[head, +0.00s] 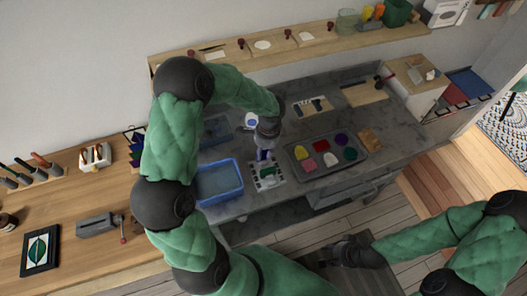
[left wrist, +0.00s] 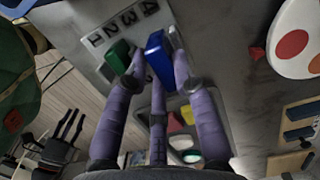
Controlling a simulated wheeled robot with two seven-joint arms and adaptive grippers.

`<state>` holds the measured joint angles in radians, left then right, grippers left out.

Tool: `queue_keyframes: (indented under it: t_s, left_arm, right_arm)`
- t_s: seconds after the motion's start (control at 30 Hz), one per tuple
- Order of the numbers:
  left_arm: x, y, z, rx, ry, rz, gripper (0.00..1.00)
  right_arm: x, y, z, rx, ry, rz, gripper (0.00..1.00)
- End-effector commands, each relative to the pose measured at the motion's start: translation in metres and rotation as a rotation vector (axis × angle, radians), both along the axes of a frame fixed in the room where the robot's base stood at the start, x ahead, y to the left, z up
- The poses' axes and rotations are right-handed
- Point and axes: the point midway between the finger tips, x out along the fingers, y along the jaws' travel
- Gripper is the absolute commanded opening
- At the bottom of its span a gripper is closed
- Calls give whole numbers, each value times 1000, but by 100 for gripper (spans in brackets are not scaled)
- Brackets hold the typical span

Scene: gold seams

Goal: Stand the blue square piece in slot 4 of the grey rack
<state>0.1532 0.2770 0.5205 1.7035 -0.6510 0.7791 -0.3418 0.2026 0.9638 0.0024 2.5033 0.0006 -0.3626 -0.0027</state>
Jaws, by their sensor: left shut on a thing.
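The blue square piece (left wrist: 157,62) is held upright between the purple fingers of my left gripper (left wrist: 158,85). In the head view my left gripper (head: 265,155) points down at the back of the grey rack (head: 256,186). In the left wrist view the rack (left wrist: 97,55) carries the numbers 1 to 4, and the blue piece is on the side towards 4. Whether it is in a slot or above it cannot be told. A green piece (left wrist: 118,57) stands in the rack towards the low numbers. My right gripper (head: 345,252) is empty, its fingers apart, off the bench.
A grey tray (head: 312,176) of coloured pieces lies right of the rack. A blue bin (head: 220,184) stands close on its left. A wooden block (head: 370,140) is beyond the tray. The bench's front edge is just before the rack.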

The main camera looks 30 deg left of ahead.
Motion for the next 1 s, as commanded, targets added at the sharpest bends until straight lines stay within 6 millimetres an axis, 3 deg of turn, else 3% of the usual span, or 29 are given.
queue_keyframes:
  t_s: [1.0]
  left_arm:
    - [0,0,-14,0,0,0,0]
  right_arm:
    - [0,0,-10,0,0,0,40]
